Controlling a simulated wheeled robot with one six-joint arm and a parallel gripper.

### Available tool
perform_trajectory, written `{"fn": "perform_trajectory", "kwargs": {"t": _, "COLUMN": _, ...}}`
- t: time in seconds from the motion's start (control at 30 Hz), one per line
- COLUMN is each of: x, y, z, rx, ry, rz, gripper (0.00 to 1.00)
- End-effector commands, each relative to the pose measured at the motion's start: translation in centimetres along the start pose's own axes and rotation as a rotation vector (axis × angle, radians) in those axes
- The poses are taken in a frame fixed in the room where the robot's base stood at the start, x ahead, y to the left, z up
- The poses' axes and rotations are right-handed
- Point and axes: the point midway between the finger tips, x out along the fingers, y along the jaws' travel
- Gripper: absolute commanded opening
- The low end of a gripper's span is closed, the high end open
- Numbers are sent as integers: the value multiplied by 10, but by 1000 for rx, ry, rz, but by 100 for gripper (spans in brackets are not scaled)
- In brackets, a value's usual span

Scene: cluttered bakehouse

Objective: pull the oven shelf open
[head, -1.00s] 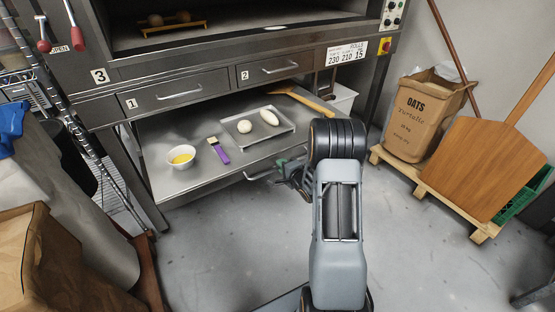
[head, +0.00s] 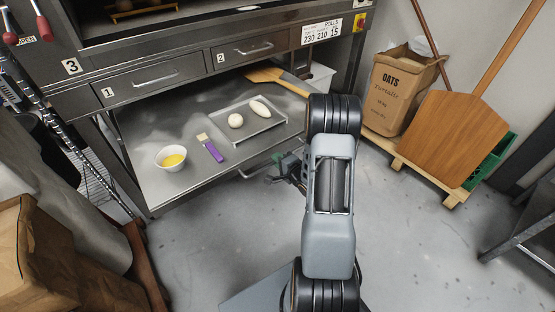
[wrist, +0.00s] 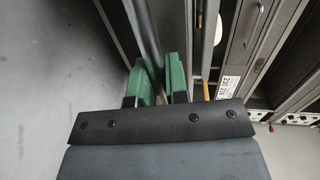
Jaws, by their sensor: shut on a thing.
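The oven shelf (head: 236,154) is a grey metal sheet drawn partly out below the two drawers. It bears a white bowl (head: 171,158) of yellow liquid, a purple-handled brush (head: 210,148) and a small tray (head: 274,126) with two pale dough pieces. The shelf's bar handle (head: 250,173) runs along its front edge. My gripper (head: 280,172) is at the right part of this handle, shut on it, partly hidden by my arm. In the wrist view its green fingers (wrist: 159,82) stand close together at the shelf front; the grip itself is mostly hidden.
Drawers 1 (head: 153,82) and 2 (head: 245,50) above are shut. A wooden peel (head: 262,75) lies at the shelf's back. An oats sack (head: 400,88) and wooden board (head: 455,135) stand on a pallet at right. A brown paper bag (head: 60,265) is front left. The floor ahead is clear.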

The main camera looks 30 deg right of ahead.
Motion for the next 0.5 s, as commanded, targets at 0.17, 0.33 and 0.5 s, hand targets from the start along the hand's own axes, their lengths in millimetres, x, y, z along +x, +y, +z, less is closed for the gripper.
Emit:
{"fn": "perform_trajectory", "kwargs": {"t": 0.17, "x": 0, "y": 0, "z": 1, "rx": 0, "ry": -4, "rz": 1, "gripper": 20}}
{"fn": "perform_trajectory", "kwargs": {"t": 0.33, "x": 0, "y": 0, "z": 1, "rx": 0, "ry": -2, "rz": 1, "gripper": 37}}
{"fn": "perform_trajectory", "kwargs": {"t": 0.5, "x": 0, "y": 0, "z": 0, "rx": -1, "ry": -1, "rz": 1, "gripper": 39}}
